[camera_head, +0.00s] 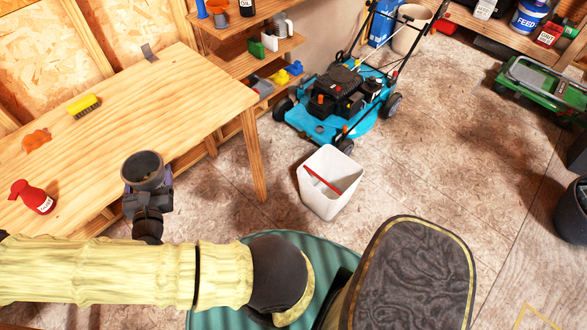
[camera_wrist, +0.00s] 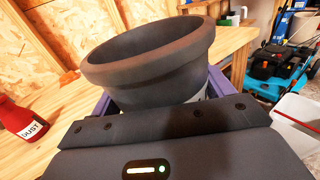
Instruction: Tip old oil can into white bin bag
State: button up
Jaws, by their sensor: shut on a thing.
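My gripper (camera_head: 146,193) is shut on a dark grey, round, open-topped can (camera_head: 143,168) with a thick rim. The can is held roughly upright beside the workbench's front edge. In the wrist view the can (camera_wrist: 150,60) sits between the purple-grey fingers, its mouth upward; its contents cannot be made out and no label shows. The white bin (camera_head: 322,200) stands open on the floor, right of the bench and apart from my gripper. A red stick (camera_head: 320,179) lies in it. The white bin (camera_wrist: 292,140) also shows at the right edge of the wrist view.
The wooden workbench (camera_head: 150,95) holds a red spray bottle (camera_head: 34,198), a yellow brush (camera_head: 84,106) and an orange cloth (camera_head: 36,139). A bench leg (camera_head: 253,155) stands between can and bin. A blue mower (camera_head: 340,100) is behind the bin. Floor right of the bin is clear.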

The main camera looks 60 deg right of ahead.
jog(key=a+f+n+t+y, duration=0.3)
jog(key=a+f+n+y, duration=0.1)
jog(key=f+y, duration=0.2)
jog(key=a+f+n+t+y, duration=0.2)
jog(key=a+f+n+y, duration=0.2)
jog(key=f+y, duration=0.3)
notch_tip(320, 180, down, 3)
jog(key=shift+a+r+n+t, duration=0.2)
jog(key=shift+a+n+t, duration=0.15)
jog(key=shift+n, duration=0.35)
jog(key=shift+w+d, duration=0.1)
jog(key=shift+w, duration=0.05)
